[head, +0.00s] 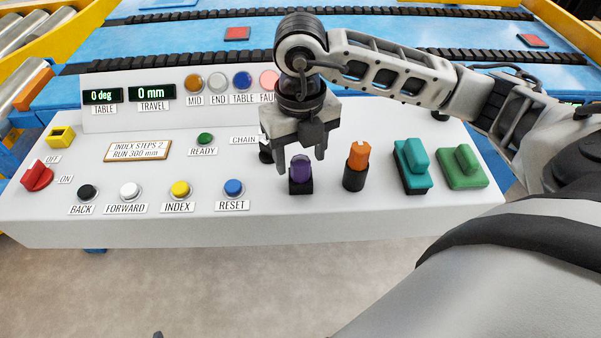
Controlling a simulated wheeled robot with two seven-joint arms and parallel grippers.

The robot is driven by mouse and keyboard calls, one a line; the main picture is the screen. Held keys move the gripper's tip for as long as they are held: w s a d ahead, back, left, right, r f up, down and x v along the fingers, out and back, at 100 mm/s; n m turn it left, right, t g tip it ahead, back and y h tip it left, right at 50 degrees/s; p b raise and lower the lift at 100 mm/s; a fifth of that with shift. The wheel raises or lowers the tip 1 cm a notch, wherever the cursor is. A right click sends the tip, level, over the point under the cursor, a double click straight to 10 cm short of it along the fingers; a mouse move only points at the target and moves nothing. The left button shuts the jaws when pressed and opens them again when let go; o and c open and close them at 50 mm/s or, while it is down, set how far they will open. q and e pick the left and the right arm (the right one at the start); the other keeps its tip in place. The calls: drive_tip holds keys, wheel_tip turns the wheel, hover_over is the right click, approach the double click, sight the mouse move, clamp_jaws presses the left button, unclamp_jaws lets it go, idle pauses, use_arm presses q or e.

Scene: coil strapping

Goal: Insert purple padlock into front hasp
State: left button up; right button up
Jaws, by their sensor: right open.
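A small purple piece (300,169) with a rounded top stands upright in a black square base on the white console; I take it for the purple padlock, though no shackle shows. My right gripper (300,152) is directly above it, pointing down, with its two fingers apart on either side of its top. Whether the fingers touch it I cannot tell. No hasp can be made out in this view. My left gripper is not clearly seen.
To the right stand an orange knob (358,157) on a black base, a teal block (412,165) and a green block (462,166). Left are a red switch (37,176) and several push buttons. A blue conveyor table (180,45) lies behind the console (120,225).

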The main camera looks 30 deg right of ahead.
drive_tip(key=shift+f, duration=1.35)
drive_tip(key=c, duration=1.1)
drive_tip(key=shift+r, duration=0.1)
drive_tip(key=shift+r, duration=0.4)
wheel_tip(320, 180, up, 2)
drive_tip(key=shift+r, duration=0.2)
drive_tip(key=s+a+r, duration=0.6)
drive_tip(key=s, duration=0.1)
drive_tip(key=s+a+r, duration=0.3)
drive_tip(key=shift+s+r+p, duration=0.3)
drive_tip(key=shift+s+r, duration=0.05)
drive_tip(key=shift+s, duration=0.05)
